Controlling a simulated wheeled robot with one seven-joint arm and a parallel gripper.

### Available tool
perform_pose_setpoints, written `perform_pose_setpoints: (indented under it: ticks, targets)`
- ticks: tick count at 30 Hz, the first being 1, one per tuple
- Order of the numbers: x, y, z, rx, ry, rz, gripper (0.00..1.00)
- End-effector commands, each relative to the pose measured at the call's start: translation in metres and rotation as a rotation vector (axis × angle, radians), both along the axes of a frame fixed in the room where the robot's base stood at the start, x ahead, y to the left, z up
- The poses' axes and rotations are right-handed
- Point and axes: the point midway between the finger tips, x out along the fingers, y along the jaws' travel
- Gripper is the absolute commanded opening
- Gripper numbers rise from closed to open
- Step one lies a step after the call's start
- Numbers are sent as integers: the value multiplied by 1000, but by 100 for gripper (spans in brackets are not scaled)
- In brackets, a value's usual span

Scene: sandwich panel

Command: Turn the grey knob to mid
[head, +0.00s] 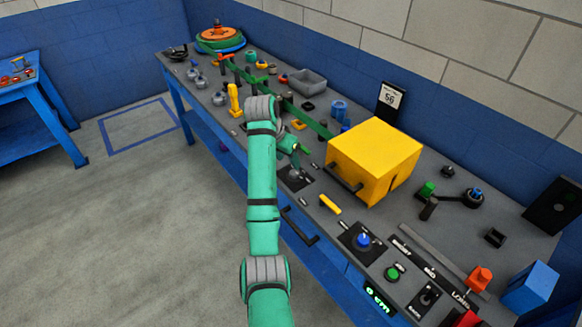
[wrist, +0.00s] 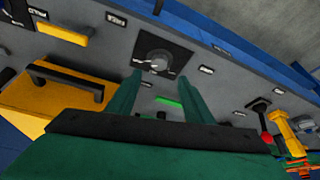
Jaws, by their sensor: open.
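The grey knob (wrist: 158,62) sits on a square black plate in the wrist view, with small white marks around it. In the head view the knob (head: 295,174) is small on its black plate, just below my gripper. My gripper (wrist: 160,80) is open. Its two green fingers point toward the plate, one on each side of the knob's lower side in the wrist view, and nothing is between them. I cannot tell whether they touch the panel. In the head view my gripper (head: 294,153) is partly hidden by my arm. The knob's setting is too small to read.
A yellow box (head: 375,158) with a black handle stands right of the knob. A yellow bar (head: 330,204) and a blue knob (head: 363,240) lie nearer the front right. A yellow lever (head: 234,99) stands to the left. The floor left of the bench is clear.

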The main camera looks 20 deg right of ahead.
Motion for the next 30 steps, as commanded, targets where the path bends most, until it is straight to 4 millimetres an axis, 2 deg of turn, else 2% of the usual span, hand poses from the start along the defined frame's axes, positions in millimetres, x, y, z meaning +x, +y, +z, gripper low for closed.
perform_pose_setpoints:
  ticks: [9,15,28,30]
  targets:
    - [12,-16,-53,0,2,2,47]
    - [18,-23,-74,0,0,3,47]
    - [20,-25,-81,0,-1,4,47]
    - [20,-25,-81,0,-1,4,30]
